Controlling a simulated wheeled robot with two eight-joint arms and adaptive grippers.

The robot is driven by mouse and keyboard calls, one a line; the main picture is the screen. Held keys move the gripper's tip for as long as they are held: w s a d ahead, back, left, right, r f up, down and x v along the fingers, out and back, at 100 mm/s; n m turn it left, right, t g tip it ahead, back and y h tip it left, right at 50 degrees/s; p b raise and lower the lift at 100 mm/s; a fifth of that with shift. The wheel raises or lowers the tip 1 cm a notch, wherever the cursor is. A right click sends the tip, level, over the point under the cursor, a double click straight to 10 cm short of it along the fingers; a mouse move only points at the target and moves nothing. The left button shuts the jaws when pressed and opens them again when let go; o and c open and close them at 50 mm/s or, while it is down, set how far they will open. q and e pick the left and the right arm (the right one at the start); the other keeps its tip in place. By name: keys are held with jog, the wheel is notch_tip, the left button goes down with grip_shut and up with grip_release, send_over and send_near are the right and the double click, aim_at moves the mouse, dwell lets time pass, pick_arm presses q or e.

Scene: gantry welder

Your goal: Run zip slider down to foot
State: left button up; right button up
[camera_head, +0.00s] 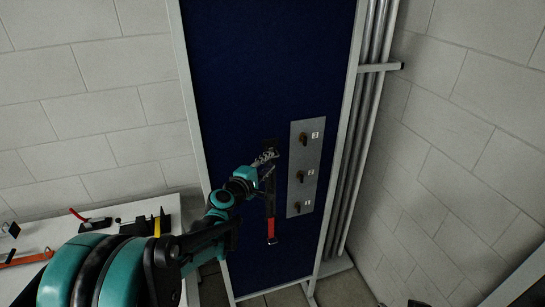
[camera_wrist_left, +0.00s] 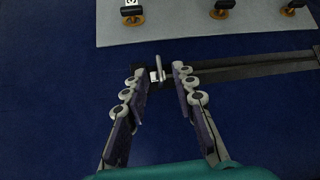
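The zip is a narrow dark vertical strip on the blue panel, with a red lower stretch (camera_head: 270,225) ending in a small dark foot. The strip (camera_wrist_left: 245,69) runs off to the right in the left wrist view. The slider, with a pale upright pull tab (camera_wrist_left: 158,68), sits at the near end of that strip. My left gripper (camera_head: 268,157) is at the strip's upper end. In the left wrist view its fingers (camera_wrist_left: 159,72) are open, one on each side of the slider, with visible gaps. My right gripper is not in view.
A grey plate (camera_head: 298,187) with three knobs, numbered 3, 2 and 1, is close to the right of the zip. Vertical pipes (camera_head: 366,130) run beside the panel's right edge. A white table (camera_head: 40,232) with tools stands at the left.

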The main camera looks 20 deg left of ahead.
pick_arm(q)
jog(key=x, duration=0.5)
jog(key=shift+s, duration=0.15)
grip_shut()
